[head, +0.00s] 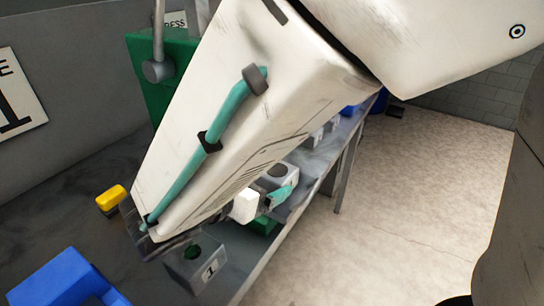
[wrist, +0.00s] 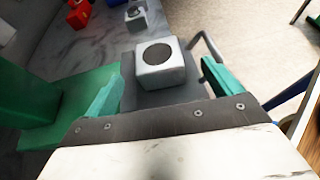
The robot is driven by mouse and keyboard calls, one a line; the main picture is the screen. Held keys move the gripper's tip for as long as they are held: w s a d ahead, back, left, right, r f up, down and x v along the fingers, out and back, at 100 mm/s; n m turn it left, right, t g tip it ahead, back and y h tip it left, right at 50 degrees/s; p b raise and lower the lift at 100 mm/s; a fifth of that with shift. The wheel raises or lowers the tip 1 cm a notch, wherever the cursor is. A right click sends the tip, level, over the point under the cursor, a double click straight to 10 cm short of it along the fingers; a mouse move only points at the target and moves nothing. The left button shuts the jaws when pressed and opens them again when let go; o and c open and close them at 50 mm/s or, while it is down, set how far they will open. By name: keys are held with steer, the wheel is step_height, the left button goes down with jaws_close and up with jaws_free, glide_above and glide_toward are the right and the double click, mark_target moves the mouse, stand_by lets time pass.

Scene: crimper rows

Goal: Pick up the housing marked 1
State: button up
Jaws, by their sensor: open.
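A grey block with a dark green round opening on top and a "1" label on its front (head: 210,271) stands at the bottom of the head view, partly behind my arm. A pale grey housing with a dark round top (head: 284,173) stands farther along the bench. I cannot read any mark on it. In the wrist view this kind of housing (wrist: 160,72) lies ahead, between the lines of my two teal fingers. My gripper (wrist: 162,80) is open and empty, its fingers spread wider than the housing. In the head view my gripper (head: 279,196) is partly hidden by my arm.
A green press body (wrist: 35,100) stands close on the left in the wrist view. More housings (wrist: 135,16) and a red item (wrist: 78,12) lie beyond. A blue bin (head: 55,279) and a yellow item (head: 110,198) are at left. Open floor (head: 400,210) lies at right.

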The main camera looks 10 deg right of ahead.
mark_target(277, 178)
steer(key=x, duration=0.7)
steer(key=shift+w+d, duration=0.1)
steer(key=shift+w, duration=0.2)
steer(key=c, duration=1.6)
steer(key=shift+o, duration=0.2)
